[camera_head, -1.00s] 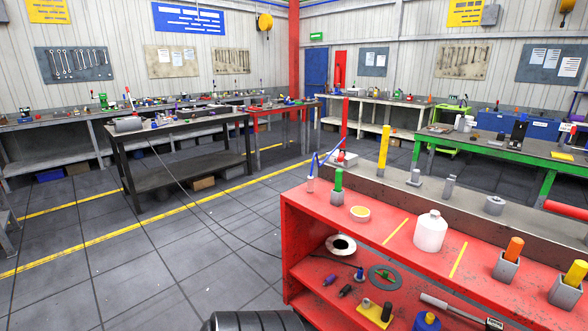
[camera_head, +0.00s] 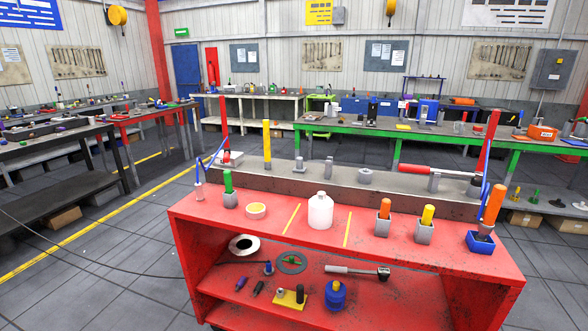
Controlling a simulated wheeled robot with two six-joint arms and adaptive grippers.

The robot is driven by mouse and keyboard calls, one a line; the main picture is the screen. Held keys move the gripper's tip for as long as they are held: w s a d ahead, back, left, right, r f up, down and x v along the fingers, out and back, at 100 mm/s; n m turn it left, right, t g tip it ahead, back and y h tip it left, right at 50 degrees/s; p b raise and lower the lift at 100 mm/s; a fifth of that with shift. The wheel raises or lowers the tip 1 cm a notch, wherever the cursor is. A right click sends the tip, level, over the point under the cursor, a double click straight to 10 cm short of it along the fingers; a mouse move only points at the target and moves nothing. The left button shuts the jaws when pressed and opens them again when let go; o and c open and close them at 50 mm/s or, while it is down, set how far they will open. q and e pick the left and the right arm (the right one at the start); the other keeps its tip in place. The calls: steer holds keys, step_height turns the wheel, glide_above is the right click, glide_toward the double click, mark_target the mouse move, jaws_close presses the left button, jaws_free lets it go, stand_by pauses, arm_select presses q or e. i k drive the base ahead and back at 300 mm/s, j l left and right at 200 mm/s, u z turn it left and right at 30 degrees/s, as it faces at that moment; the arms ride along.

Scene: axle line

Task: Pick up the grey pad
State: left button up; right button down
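No thing that I can clearly name as a grey pad shows. The red workbench (camera_head: 385,249) stands in front of me. On its lower shelf lies a flat dark grey ring (camera_head: 283,269) with a small green piece in it; I cannot tell whether this is the pad. Neither of my grippers is in view.
The bench top holds a white bottle (camera_head: 320,211), a yellow roll (camera_head: 256,211), a blue bin (camera_head: 479,244) and several handled tools in grey blocks. A long green-edged table (camera_head: 350,128) stands behind. Open tiled floor lies to the left.

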mark_target(299, 168)
steer(key=u, duration=4.55)
steer(key=z, duration=4.55)
steer(key=i+j, duration=0.5)
steer(key=j, duration=0.15)
